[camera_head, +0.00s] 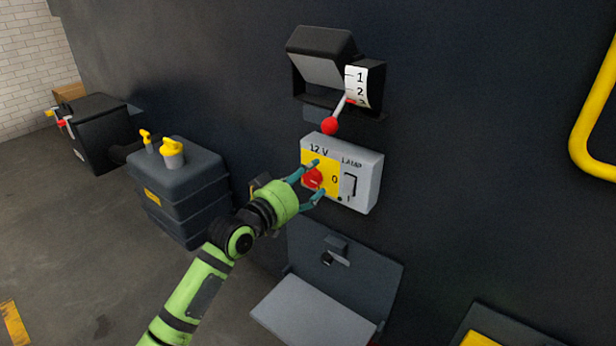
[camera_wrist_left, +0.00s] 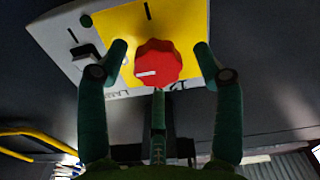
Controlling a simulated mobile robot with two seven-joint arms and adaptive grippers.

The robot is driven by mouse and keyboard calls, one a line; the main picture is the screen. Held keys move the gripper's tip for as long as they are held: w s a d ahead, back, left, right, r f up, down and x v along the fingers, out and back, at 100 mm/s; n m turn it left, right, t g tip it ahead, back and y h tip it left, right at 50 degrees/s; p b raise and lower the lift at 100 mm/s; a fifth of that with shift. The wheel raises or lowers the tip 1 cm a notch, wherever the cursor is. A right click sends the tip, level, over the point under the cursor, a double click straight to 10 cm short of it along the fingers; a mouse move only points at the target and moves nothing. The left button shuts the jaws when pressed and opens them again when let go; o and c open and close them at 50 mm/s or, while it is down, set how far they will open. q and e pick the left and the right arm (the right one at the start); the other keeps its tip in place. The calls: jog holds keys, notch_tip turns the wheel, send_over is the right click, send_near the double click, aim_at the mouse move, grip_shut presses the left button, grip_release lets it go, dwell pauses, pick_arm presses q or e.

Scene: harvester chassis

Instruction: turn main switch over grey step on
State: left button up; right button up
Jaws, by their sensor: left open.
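The main switch is a round red knob (camera_head: 312,179) on the yellow plate of a grey box (camera_head: 367,186) marked "12 V", on the dark wall above the grey step (camera_head: 310,316). A "0" is printed right of the knob. In the left wrist view the red knob (camera_wrist_left: 160,66) has a scalloped edge and a white bar pointing to the picture's left. My left gripper (camera_head: 317,179) is open in front of the knob, with fingers on either side of it. In the wrist view its fingertips (camera_wrist_left: 160,50) show gaps to the knob. My right gripper is out of view.
A black lamp rocker (camera_head: 349,186) sits beside the knob. Above is a red-ended lever (camera_head: 331,125) with a numbered scale under a raised cover (camera_head: 322,45). A dark tank (camera_head: 180,185) with yellow caps stands left; a yellow rail (camera_head: 590,130) is right.

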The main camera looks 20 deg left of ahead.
pick_arm(q)
jog(key=shift+w, duration=0.15)
jog(key=c, duration=1)
jog(key=shift+c, duration=0.6)
jog(key=shift+r, duration=0.1)
